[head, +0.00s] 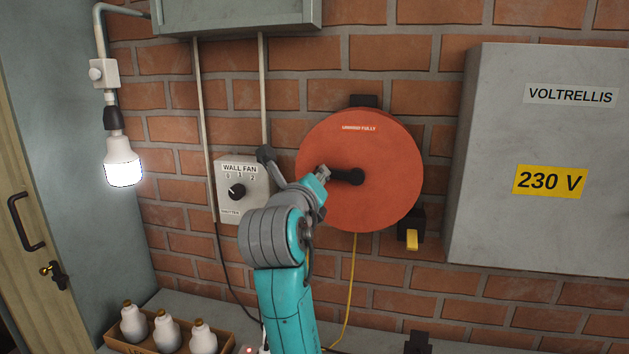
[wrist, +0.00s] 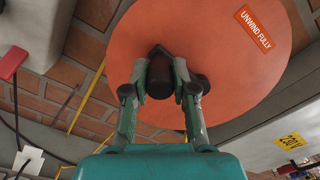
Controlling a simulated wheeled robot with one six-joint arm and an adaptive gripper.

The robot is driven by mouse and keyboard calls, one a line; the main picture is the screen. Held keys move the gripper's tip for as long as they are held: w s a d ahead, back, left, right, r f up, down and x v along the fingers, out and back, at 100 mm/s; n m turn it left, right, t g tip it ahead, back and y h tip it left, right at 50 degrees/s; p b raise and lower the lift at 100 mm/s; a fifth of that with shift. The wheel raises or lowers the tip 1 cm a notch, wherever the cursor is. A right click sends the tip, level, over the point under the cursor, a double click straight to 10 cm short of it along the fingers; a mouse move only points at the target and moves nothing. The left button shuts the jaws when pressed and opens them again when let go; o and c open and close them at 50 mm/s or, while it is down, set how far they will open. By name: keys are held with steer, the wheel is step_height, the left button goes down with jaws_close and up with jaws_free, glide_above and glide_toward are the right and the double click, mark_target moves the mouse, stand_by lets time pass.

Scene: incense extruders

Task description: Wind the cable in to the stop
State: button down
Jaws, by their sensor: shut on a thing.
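An orange-red cable reel (head: 390,150) with an "UNWIND FULLY" label hangs on the brick wall; its disc also fills much of the wrist view (wrist: 220,65). A dark crank handle (head: 352,176) sticks out from its face. My gripper (wrist: 162,85) is shut on the crank handle (wrist: 160,102), one finger on each side. In the head view my gripper (head: 324,178) reaches the handle from the left. A yellow cable (head: 352,285) hangs from the bottom of the reel toward the bench. Its lower end is hidden behind my arm.
A wall fan switch (head: 233,205) is close left of my gripper. A black box with a yellow tab (head: 412,240) sits below right of the reel. A grey cabinet (head: 490,150) stands right. A lit lamp (head: 122,165) hangs left; a box of bulbs (head: 215,348) sits below.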

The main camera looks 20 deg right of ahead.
steer(key=c, duration=0.9)
jaws_free()
steer(key=v, duration=1.2)
